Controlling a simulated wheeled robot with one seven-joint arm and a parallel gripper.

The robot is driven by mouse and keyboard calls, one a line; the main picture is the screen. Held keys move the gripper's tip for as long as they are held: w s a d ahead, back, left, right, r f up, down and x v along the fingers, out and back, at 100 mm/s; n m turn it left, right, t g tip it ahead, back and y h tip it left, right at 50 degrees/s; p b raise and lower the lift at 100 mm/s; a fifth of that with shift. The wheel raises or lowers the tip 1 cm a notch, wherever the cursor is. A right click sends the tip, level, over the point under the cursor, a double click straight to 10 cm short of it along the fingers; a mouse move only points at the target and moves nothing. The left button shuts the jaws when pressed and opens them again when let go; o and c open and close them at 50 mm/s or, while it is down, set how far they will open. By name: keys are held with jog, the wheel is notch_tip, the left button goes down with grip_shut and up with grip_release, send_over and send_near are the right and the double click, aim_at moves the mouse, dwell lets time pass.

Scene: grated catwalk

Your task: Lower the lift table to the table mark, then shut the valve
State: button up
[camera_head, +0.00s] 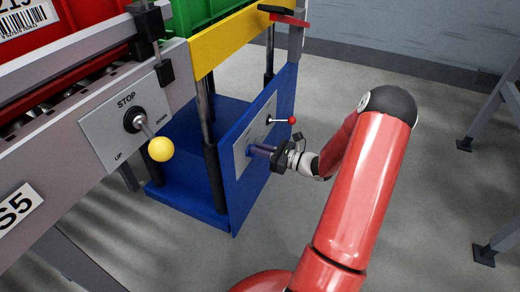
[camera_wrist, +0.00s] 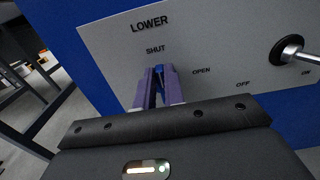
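The lift table has a yellow top frame (camera_head: 228,42) on dark posts above a blue base (camera_head: 180,190). A red pointer (camera_head: 289,19) sits by its far corner, near a grey upright (camera_head: 296,42); I cannot make out a mark there. My gripper (camera_head: 262,150) is at the panel on the blue side. In the wrist view its purple fingers (camera_wrist: 159,82) are close together around a blue valve handle (camera_wrist: 160,70), mostly hidden, below the word SHUT and left of OPEN. The panel (camera_wrist: 205,45) reads LOWER. A metal switch lever (camera_wrist: 294,53) points right towards ON; its red knob (camera_head: 292,120) shows in the head view.
A conveyor side at left carries a STOP/UP/DOWN plate (camera_head: 122,118) and a yellow-knobbed lever (camera_head: 160,149). A green crate (camera_head: 200,10) stands on the lift table. Dark table legs (camera_head: 495,110) stand at right. The grey floor between is clear around my arm.

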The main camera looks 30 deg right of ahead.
jog(key=shift+r+p, duration=0.1)
jog(key=shift+p, duration=0.3)
grip_shut()
jog(key=m+p, duration=0.5)
jog(key=d+m+p, duration=0.1)
jog(key=m+p, duration=0.1)
jog(key=shift+w, duration=0.35)
jog(key=m+p, duration=0.2)
jog(key=m, duration=0.1)
jog(key=f+m+p, duration=0.1)
jog(key=shift+w+d+m, duration=0.2)
jog(key=shift+d+m, duration=0.05)
jog(key=shift+m, duration=0.15)
jog(key=shift+d+f+m+p, duration=0.1)
jog(key=shift+f+m+p, duration=0.15)
jog(key=shift+m, duration=0.6)
jog(key=shift+f+m+p, duration=0.15)
jog(key=shift+m+p, duration=0.2)
jog(key=shift+m, duration=0.5)
jog(key=o, duration=0.7)
grip_release()
